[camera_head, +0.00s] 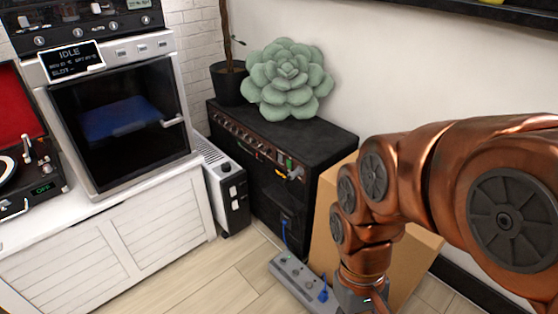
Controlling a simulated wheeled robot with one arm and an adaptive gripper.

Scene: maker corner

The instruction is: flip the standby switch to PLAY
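A black amplifier (330,148) stands on the floor against the wall, with a row of knobs along its upper front edge. At the right end of that row are a small green spot (288,163) and a yellow-orange piece (296,173). They are too small for me to read any label or tell the standby switch's position. My copper arm comes in from the right, in front of the cardboard box. My gripper (358,298) points down at the bottom edge, right of the power strip and apart from the amplifier. Its fingertips are cut off or hidden.
A grey power strip (293,279) with blue plugs lies on the floor. A cardboard box (322,235) stands behind my arm. A succulent cushion (288,80) and a plant pot (228,84) sit on the amplifier. A white heater-like unit (213,172) and white cabinet (125,240) stand left.

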